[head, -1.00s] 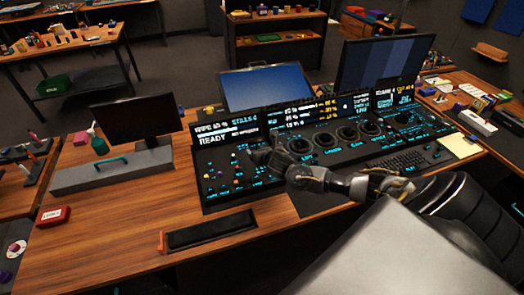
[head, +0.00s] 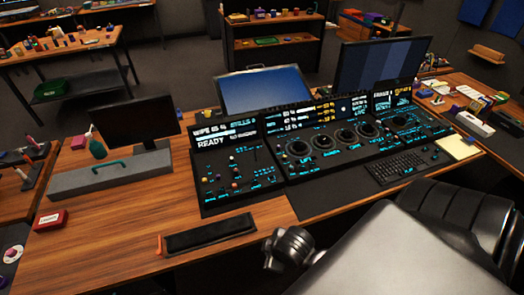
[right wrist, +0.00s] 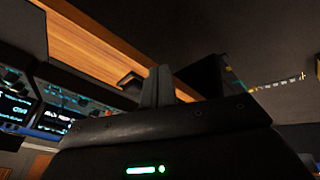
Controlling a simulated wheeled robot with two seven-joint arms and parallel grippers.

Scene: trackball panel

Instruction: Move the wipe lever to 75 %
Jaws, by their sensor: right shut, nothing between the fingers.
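The left console panel (head: 235,185) with small coloured knobs stands on the desk in the head view. Its display (head: 222,132) reads WIPE with a percentage and READY; the percentage figure is too small to read surely. The wipe lever is dark against the black panel and I cannot make out its position. My right gripper (right wrist: 160,86) is shut and empty in the right wrist view, near the desk's wooden edge and apart from the panel. In the head view part of my right arm shows below the desk front; its fingertips are not clear. My left gripper is not in view.
Dials (head: 345,136) and a keyboard (head: 395,166) lie right of the panel. A black pad with an orange end (head: 210,234) lies in front. A monitor (head: 135,120) and grey box (head: 110,172) stand left.

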